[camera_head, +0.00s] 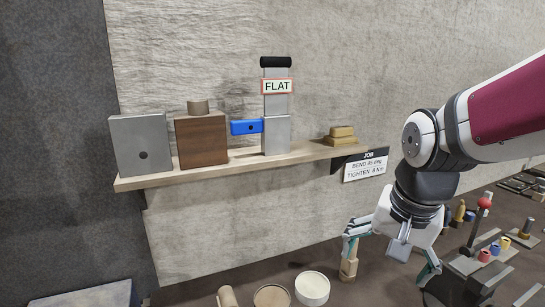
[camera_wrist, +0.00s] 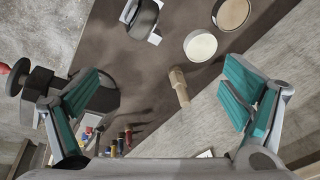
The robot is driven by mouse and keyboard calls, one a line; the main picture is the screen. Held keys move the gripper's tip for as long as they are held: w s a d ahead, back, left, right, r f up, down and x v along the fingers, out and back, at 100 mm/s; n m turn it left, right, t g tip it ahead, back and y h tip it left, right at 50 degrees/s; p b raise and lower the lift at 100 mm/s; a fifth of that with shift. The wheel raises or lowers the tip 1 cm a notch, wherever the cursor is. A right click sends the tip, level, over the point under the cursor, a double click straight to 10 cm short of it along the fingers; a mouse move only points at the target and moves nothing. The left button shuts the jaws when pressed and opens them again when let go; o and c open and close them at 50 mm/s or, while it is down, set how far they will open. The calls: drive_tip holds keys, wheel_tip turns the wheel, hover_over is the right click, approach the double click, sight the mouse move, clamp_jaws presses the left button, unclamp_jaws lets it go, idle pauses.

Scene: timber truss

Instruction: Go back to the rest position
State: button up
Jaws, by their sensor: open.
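My gripper (camera_head: 390,258) hangs at the lower right of the head view, fingers pointing down over the dark bench. Its fingers are spread wide and it is empty. In the wrist view my gripper (camera_wrist: 160,90) shows teal pads far apart at left and right, with nothing held between them. A pale wooden piece (camera_wrist: 179,85) lies beyond the gap between the fingers, apart from both pads. It also shows in the head view (camera_head: 349,264), just below the left finger, partly overlapped by it.
A wall shelf (camera_head: 240,163) carries a grey box (camera_head: 140,145), a brown box (camera_head: 202,141), a gauge labelled FLAT (camera_head: 277,110) and gold bars (camera_head: 342,136). A job sign (camera_head: 365,165) hangs below it. Round tubs (camera_head: 312,288) and a dark vise-like tool (camera_wrist: 65,95) stand nearby.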

drive_tip(key=s+r+n+t, duration=0.1)
drive_tip(key=s+r+n, duration=0.1)
drive_tip(key=s, duration=0.4)
drive_tip(key=s+r+n+t, duration=0.1)
drive_tip(key=s+r+n, duration=0.2)
drive_tip(key=s+n, duration=0.1)
drive_tip(key=shift+s+r+n+t, duration=0.3)
drive_tip(key=shift+s+t, duration=0.1)
drive_tip(key=shift+s, duration=0.5)
